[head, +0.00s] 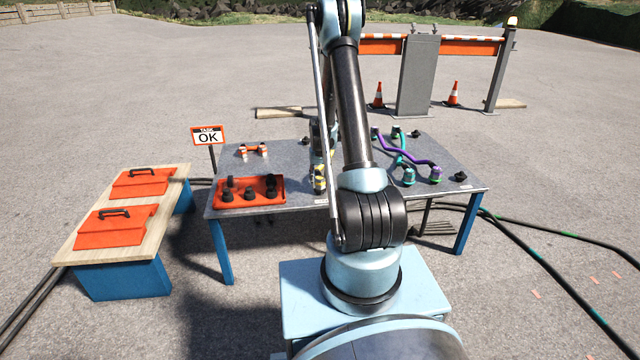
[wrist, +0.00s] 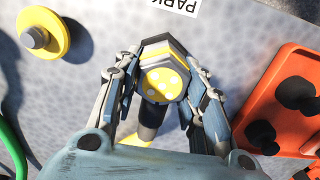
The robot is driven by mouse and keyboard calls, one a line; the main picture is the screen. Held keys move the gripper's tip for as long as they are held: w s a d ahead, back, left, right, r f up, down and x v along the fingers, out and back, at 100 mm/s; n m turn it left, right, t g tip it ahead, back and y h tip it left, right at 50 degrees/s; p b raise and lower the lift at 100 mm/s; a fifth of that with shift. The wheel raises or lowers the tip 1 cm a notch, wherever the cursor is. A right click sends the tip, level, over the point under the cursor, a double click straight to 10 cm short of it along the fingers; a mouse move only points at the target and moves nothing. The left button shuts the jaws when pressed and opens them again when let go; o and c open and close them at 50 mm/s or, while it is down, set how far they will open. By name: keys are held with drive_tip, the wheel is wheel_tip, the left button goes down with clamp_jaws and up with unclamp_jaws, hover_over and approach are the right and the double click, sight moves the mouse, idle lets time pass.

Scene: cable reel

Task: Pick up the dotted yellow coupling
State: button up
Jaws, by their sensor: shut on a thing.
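The dotted yellow coupling (wrist: 163,84) shows in the middle of the wrist view, its yellow face with pale dots turned to the camera and a hexagonal, dark-and-yellow banded body around it. My gripper (wrist: 162,72) is shut on it, one finger on each side. A dark cylindrical part (wrist: 148,122) shows just below the coupling's face. In the head view my arm hides most of the gripper, and yellow-and-black parts (head: 319,180) show just left of the arm over the table; I cannot tell which is the coupling.
In the wrist view, an orange tray (wrist: 262,95) with black knobs lies right, a yellow disc with a grey knob (wrist: 42,36) upper left. In the head view, purple and teal cables (head: 400,150) lie on the grey table (head: 290,147). A wooden bench (head: 80,232) stands left.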

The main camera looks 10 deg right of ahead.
sight(320, 176)
wheel_tip(320, 176, up, 12)
idle(0.8)
drive_tip(key=d+f, duration=0.1)
drive_tip(key=d, duration=1.3)
drive_tip(key=shift+f, duration=0.15)
idle(0.4)
drive_tip(key=shift+f, duration=0.1)
drive_tip(key=shift+f, duration=3.4)
drive_tip(key=shift+f, duration=0.1)
drive_tip(key=shift+f, duration=0.35)
